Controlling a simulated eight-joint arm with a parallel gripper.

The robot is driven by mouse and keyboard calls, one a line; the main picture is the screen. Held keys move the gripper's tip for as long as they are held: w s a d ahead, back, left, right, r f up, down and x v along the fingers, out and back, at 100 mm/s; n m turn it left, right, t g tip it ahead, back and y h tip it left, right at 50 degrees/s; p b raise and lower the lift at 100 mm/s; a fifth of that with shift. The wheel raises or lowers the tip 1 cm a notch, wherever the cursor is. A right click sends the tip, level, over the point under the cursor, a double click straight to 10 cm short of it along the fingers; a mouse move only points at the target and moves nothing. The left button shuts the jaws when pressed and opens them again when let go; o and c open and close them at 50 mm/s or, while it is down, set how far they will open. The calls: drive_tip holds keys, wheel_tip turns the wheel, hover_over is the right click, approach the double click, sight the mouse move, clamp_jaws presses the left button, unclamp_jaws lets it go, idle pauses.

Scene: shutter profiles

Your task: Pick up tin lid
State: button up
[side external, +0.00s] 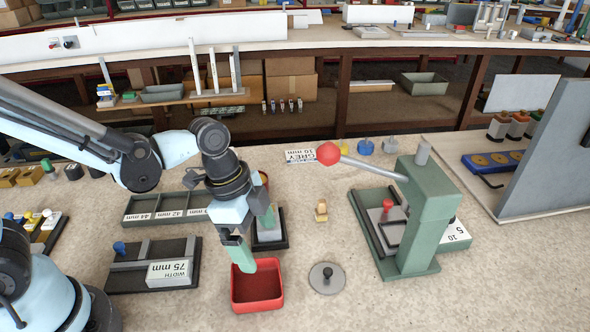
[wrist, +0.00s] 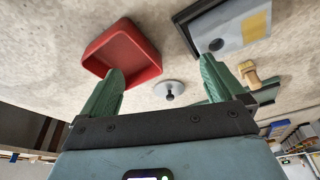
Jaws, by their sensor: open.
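The tin lid (side external: 327,278) is a flat grey disc with a dark knob, lying on the bench just right of the red tin (side external: 257,287). In the wrist view the lid (wrist: 170,91) shows between and beyond my fingers, with the red tin (wrist: 122,52) to its left. The red tin is open at the top and looks empty. My gripper (side external: 245,255) has green fingers and hangs above the back left part of the red tin, left of the lid. In the wrist view my gripper (wrist: 158,85) is open with nothing between its fingers.
A green lever press (side external: 425,215) with a red ball handle stands right of the lid. A small wooden-handled brush (side external: 321,211) stands behind the lid. Bench in front of the lid is clear.

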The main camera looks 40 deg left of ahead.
hover_over(326, 270)
drive_tip(key=a, duration=0.2)
drive_tip(key=shift+s+d, duration=0.1)
drive_tip(key=shift+s, duration=0.25)
drive_tip(key=shift+x, duration=2.55)
drive_tip(key=shift+d, duration=0.15)
drive_tip(key=c, duration=1)
drive_tip(key=shift+c, duration=0.3)
drive_tip(key=shift+r, duration=0.1)
